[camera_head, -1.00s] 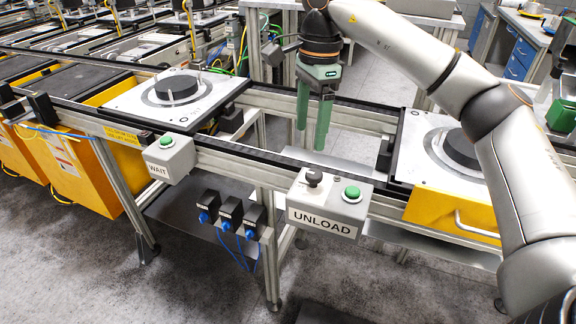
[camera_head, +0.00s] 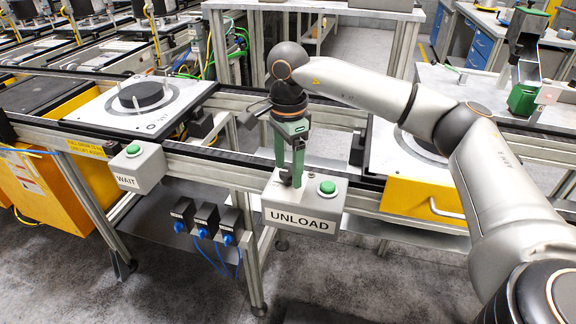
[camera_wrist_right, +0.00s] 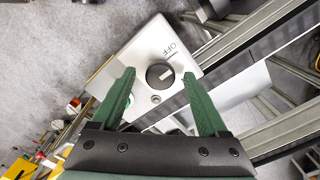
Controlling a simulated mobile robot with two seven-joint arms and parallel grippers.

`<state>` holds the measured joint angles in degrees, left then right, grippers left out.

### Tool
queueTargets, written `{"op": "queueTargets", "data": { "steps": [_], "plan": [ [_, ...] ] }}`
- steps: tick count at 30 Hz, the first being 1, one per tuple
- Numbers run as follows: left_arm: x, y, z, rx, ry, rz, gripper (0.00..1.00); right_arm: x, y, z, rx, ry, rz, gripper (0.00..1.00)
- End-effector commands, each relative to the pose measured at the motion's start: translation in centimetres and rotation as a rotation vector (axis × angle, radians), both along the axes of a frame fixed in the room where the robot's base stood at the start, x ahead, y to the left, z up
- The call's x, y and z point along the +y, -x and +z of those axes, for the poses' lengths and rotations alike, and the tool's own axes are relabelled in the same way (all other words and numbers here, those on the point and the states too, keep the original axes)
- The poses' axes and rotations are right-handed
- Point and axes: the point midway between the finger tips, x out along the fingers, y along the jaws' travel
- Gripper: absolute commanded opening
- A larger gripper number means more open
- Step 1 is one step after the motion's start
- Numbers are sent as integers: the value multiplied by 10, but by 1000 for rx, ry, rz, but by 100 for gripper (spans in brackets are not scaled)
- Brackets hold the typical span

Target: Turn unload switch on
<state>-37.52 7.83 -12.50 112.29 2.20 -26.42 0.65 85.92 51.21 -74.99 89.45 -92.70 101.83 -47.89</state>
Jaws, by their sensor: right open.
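The grey unload switch box (camera_head: 309,204) is fixed to the front rail of the conveyor and carries an "UNLOAD" label. A green button (camera_head: 327,187) is on its top, to the right. The open right gripper (camera_wrist_right: 164,85) has one finger on each side of the knob in the picture; contact cannot be told. My left gripper is not in view.
A wait box (camera_head: 137,167) with a green button is on the rail to the left. A pallet with a black disc (camera_head: 140,97) lies on the conveyor beyond it. Connectors with blue plugs (camera_head: 205,222) hang below the rail.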

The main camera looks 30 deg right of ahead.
Motion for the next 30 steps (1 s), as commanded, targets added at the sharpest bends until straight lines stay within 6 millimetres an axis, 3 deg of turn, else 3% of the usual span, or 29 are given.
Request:
{"op": "queueTargets", "data": {
  "steps": [9, 27, 30],
  "plan": [
    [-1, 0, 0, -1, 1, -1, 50, 0, 0, -2, 0, 0, -1, 75],
    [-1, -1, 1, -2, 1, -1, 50, 0, 0, -1, 0, 0, -1, 7],
    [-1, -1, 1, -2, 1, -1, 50, 0, 0, -1, 0, 0, 0, 0]
  ]
}}
